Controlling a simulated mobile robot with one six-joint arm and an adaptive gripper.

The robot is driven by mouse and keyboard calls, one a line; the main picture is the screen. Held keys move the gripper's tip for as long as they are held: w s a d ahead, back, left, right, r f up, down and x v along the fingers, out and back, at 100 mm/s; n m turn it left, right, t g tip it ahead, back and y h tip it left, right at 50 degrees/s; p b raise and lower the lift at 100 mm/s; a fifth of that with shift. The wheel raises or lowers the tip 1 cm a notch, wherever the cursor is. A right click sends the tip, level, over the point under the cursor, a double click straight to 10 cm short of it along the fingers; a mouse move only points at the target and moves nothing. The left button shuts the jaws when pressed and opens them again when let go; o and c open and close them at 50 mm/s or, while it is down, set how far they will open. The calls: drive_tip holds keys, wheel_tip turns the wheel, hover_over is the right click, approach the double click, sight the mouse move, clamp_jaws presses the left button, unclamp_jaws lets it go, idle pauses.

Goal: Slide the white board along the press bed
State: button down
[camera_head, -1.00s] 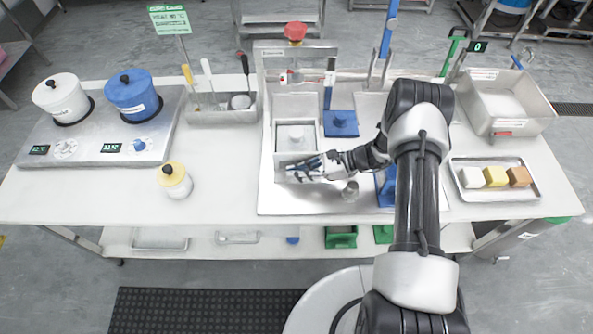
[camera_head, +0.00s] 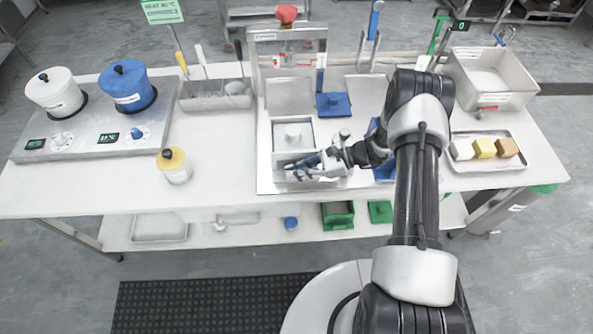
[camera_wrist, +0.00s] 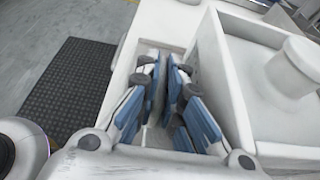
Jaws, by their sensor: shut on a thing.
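The white board (camera_head: 325,183) lies at the front of the pale press bed (camera_head: 262,165). It has raised walls around a square well that holds a white block with a round knob (camera_head: 292,134). My gripper (camera_head: 300,165) is at the board's front part, coming from the right. In the wrist view its blue-padded fingers (camera_wrist: 165,105) are close together in a narrow slot, beside a white wall (camera_wrist: 222,75) of the board. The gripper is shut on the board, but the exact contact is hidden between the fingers.
The press frame with its red knob (camera_head: 287,14) stands behind. A blue plate (camera_head: 333,104) and a small grey cylinder (camera_head: 344,136) are close by. A yellow-lidded jar (camera_head: 174,166) stands left, a tray of blocks (camera_head: 490,165) right. The table between jar and bed is clear.

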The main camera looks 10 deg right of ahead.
drive_tip(key=c, duration=1.7)
unclamp_jaws()
drive_tip(key=shift+o, duration=0.2)
drive_tip(key=shift+r, duration=0.1)
wheel_tip(320, 180, up, 10)
drive_tip(key=shift+f, duration=0.1)
